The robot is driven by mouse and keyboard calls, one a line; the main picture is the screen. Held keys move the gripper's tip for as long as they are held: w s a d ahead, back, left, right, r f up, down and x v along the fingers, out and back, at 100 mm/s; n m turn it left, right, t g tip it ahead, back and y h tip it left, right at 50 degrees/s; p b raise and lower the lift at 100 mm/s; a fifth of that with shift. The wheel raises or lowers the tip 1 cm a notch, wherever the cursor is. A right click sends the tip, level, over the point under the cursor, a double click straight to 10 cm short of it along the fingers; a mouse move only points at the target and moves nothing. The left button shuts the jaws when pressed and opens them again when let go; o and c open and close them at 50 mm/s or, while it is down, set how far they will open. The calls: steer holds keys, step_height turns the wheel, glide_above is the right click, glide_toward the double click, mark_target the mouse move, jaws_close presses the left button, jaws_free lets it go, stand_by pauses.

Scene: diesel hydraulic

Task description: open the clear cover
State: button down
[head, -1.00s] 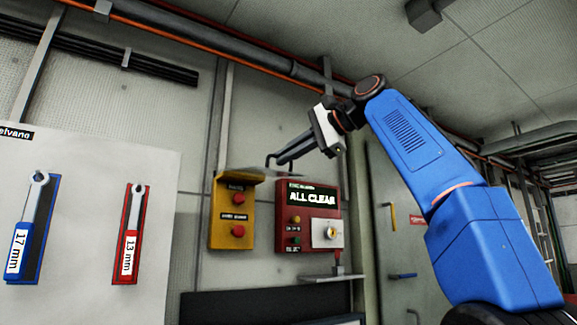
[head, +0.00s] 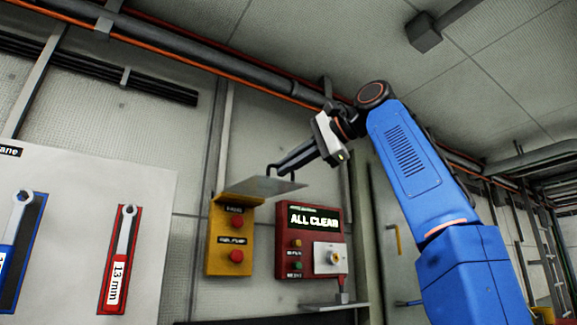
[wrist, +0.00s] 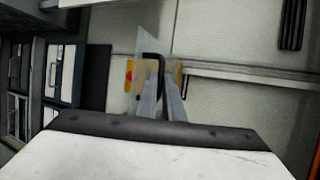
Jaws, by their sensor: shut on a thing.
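The clear cover (head: 262,187) is hinged along the top of a yellow button box (head: 230,247). It stands out from the box, raised, with the two red buttons (head: 236,256) uncovered below it. My gripper (head: 280,169) is at the cover's outer part, shut on its black bent handle (head: 271,168). In the wrist view the handle (wrist: 153,62) lies between my fingers (wrist: 160,98). The cover (wrist: 148,45) shows there as a pale see-through sheet, with part of the yellow box behind it.
A red panel (head: 309,240) reading ALL CLEAR is right of the yellow box, with a small shelf (head: 335,307) below it. A white board with wrenches (head: 121,260) is at the left. Pipes (head: 240,72) run above along the wall.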

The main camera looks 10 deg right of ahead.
steer(key=shift+w+f, duration=0.15)
steer(key=shift+w, duration=0.2)
steer(key=c, duration=1.9)
jaws_free()
steer(key=shift+w+f, duration=0.1)
steer(key=shift+w, duration=0.05)
steer(key=shift+s, duration=0.2)
steer(key=s+d, duration=0.8)
steer(key=s, duration=0.1)
steer(key=shift+s+d+r, duration=0.3)
steer(key=shift+s, duration=0.1)
